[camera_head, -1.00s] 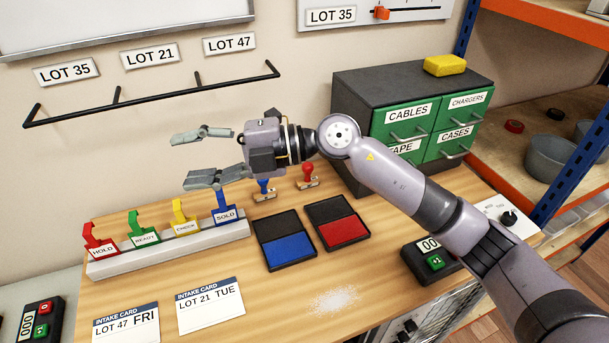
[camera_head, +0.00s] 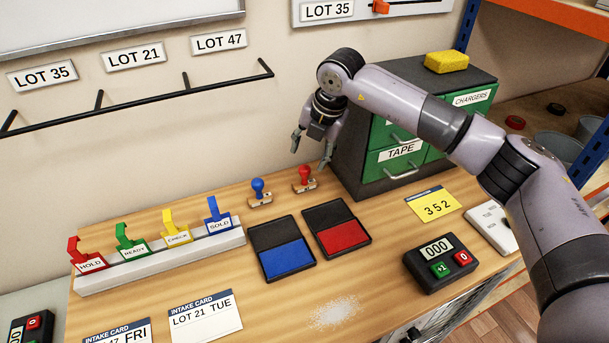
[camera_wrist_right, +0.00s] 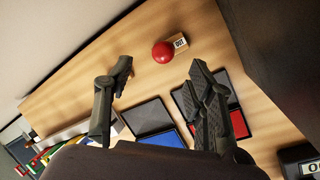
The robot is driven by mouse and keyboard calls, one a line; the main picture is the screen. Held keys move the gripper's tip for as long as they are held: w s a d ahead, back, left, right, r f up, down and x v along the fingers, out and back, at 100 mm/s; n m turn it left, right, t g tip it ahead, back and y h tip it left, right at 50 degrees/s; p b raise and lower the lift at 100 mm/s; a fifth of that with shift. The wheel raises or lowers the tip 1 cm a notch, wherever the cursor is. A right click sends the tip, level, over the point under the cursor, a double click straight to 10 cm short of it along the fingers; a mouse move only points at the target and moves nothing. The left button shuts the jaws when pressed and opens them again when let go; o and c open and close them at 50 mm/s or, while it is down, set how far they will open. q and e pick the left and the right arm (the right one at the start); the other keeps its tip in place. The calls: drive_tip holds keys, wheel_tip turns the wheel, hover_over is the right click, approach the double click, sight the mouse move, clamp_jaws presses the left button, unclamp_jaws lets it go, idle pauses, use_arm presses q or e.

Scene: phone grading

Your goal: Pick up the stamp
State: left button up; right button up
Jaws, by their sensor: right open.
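A stamp with a red knob (camera_head: 305,173) and a wooden base stands on the table in front of the green drawer cabinet. A second stamp with a blue knob (camera_head: 258,186) stands just left of it. My right gripper (camera_head: 311,157) is open and points down above the red stamp, with nothing between its fingers. In the right wrist view the red stamp (camera_wrist_right: 164,51) lies ahead of the open fingers, a little beyond the gap. My left gripper is not in view.
A blue ink pad (camera_head: 287,259) and a red ink pad (camera_head: 342,236) lie open in front of the stamps. The cabinet (camera_head: 376,170) stands close on the right. A rack of coloured tags (camera_head: 165,257) is at left. A counter (camera_head: 440,262) sits at front right.

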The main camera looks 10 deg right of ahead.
sight(306, 168)
drive_tip(key=x, duration=0.3)
drive_tip(key=shift+f+p, duration=0.1)
drive_tip(key=shift+p, duration=0.2)
drive_tip(key=shift+w+f+p, duration=0.15)
drive_tip(key=shift+f+p, duration=0.3)
drive_tip(key=shift+f, duration=0.1)
drive_tip(key=p+x, duration=0.1)
drive_tip(key=x, duration=0.2)
drive_tip(key=shift+f, duration=0.3)
drive_tip(key=shift+w+f, duration=0.15)
drive_tip(key=shift+f, duration=0.2)
drive_tip(key=shift+c, duration=0.2)
clamp_jaws()
